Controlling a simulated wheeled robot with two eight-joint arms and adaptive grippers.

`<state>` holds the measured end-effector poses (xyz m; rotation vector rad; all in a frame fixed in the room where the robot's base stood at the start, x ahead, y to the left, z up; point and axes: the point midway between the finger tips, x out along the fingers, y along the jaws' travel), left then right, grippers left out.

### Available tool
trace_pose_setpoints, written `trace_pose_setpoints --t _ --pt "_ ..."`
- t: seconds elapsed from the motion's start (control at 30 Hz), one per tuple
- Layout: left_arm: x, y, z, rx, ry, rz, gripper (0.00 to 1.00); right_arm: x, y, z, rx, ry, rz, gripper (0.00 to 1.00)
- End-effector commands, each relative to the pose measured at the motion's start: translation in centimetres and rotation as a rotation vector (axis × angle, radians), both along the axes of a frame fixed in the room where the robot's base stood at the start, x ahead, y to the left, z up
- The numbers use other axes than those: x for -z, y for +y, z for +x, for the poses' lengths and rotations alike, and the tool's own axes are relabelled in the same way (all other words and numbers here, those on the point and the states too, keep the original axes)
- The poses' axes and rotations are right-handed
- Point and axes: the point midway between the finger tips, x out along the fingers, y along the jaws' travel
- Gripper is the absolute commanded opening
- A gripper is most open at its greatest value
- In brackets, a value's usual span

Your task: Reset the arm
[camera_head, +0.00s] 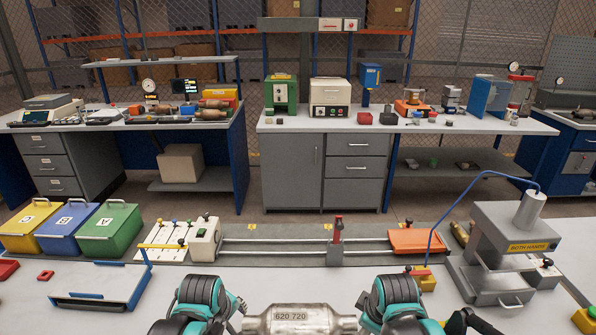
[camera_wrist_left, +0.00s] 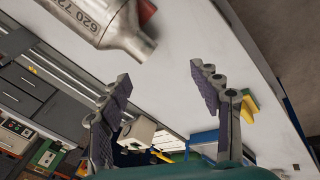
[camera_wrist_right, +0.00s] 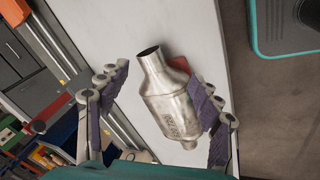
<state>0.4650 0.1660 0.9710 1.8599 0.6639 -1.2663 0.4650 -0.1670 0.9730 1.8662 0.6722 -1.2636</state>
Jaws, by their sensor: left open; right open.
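A silver catalytic converter marked "620 720" (camera_head: 298,318) lies on the near white bench at the bottom middle of the head view. It also shows at the top of the left wrist view (camera_wrist_left: 105,18) and in the middle of the right wrist view (camera_wrist_right: 170,100). My left gripper (camera_wrist_left: 160,105) is open, and its fingers frame bare bench with the converter beyond them. My right gripper (camera_wrist_right: 160,105) is open; the converter shows between its fingers and overlaps the right finger in the picture. Whether it touches is unclear. In the head view my arms stand on either side of the converter.
Yellow (camera_head: 30,222), blue (camera_head: 72,228) and green (camera_head: 112,230) lidded bins stand at the left. A blue-edged tray (camera_head: 100,284) lies before them. A grey press labelled "BOTH HANDS" (camera_head: 510,245) stands at the right. A rail fixture with an orange carriage (camera_head: 415,240) spans the middle.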

Motion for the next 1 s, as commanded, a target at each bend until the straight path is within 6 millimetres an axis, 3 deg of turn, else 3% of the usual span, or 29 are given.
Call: trace_pose_setpoints --t 0.03,0.2,0.4,0.6,1.0 --pt "-0.9 0.2 -1.6 0.087 -0.025 0.036 0.63 -0.8 -0.2 -1.6 0.090 -0.025 0.037 0.65" --pt "-2.8 0.7 -6.1 0.419 -0.118 0.197 0.63 -2.7 -0.7 -6.1 0.421 -0.114 0.196 0.65" --pt "-3.3 1.1 -9.9 0.716 -0.196 0.376 0.63 -3.0 -1.0 -9.8 0.720 -0.191 0.371 0.65" --pt "-3.1 1.2 -11.3 0.843 -0.226 0.465 0.63 -2.9 -1.2 -11.2 0.846 -0.221 0.457 0.65" --pt "-3.1 1.2 -11.3 0.854 -0.228 0.472 0.63 -2.9 -1.2 -11.3 0.858 -0.223 0.464 0.65"
